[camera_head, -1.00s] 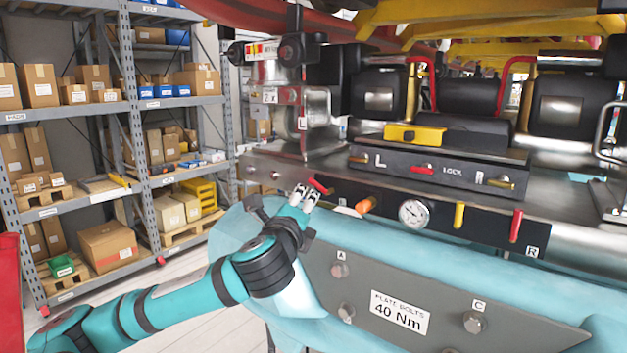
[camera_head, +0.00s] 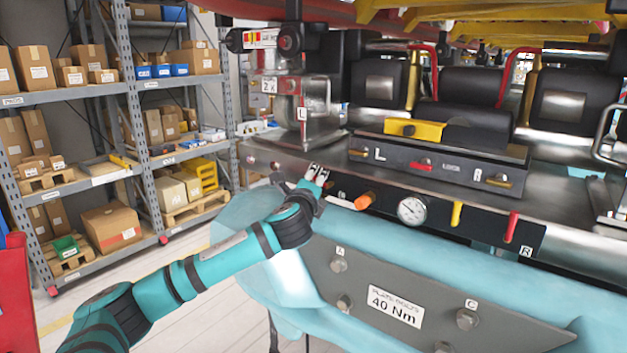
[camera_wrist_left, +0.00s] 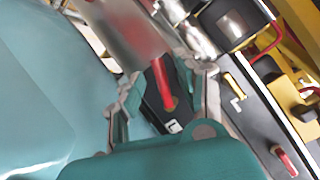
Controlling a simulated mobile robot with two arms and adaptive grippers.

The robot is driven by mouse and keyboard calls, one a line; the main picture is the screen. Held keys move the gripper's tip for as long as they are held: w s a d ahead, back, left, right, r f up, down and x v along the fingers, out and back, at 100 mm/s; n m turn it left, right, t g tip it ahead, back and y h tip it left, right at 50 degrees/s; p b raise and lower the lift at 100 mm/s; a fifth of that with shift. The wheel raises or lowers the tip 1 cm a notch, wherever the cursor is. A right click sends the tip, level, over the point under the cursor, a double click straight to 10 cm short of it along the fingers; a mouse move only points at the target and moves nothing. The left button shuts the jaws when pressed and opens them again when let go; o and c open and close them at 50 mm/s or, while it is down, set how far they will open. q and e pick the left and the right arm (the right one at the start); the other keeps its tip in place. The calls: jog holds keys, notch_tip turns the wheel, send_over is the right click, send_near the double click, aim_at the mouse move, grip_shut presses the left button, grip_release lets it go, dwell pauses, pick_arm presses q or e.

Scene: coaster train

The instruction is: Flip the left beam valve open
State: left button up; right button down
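The left beam valve has a red handle (camera_wrist_left: 164,84) on a black panel beside an L label (camera_wrist_left: 174,126) in the left wrist view. My left gripper (camera_wrist_left: 166,80) is open, with one finger on each side of the handle; I cannot tell whether either finger touches it. In the head view my left gripper (camera_head: 317,170) is at the left end of the black valve panel (camera_head: 484,222) and mostly hides that handle. The handle points along the gap between the fingers. My right gripper is not in view.
Along the panel are an orange knob (camera_head: 364,201), a gauge (camera_head: 411,210), a yellow lever (camera_head: 456,213) and a hanging red lever (camera_head: 511,226) near the R label. A bolted grey plate (camera_head: 430,300) lies below. Shelves (camera_head: 130,95) stand at left.

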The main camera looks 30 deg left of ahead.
pick_arm(q)
jog(key=c, duration=0.4)
grip_shut()
jog(key=n+g, duration=0.1)
jog(key=n, duration=0.1)
jog(key=f+n+h, duration=0.1)
jog(key=n, duration=0.1)
jog(key=shift+a+g, duration=0.15)
jog(key=shift+g, duration=0.25)
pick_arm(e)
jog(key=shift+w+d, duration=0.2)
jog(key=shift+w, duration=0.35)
pick_arm(q)
jog(key=shift+o, duration=2)
grip_release()
jog(key=shift+f, duration=0.1)
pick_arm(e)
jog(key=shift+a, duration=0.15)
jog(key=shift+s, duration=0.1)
pick_arm(q)
jog(key=v, duration=1.2)
jog(key=shift+a, duration=0.15)
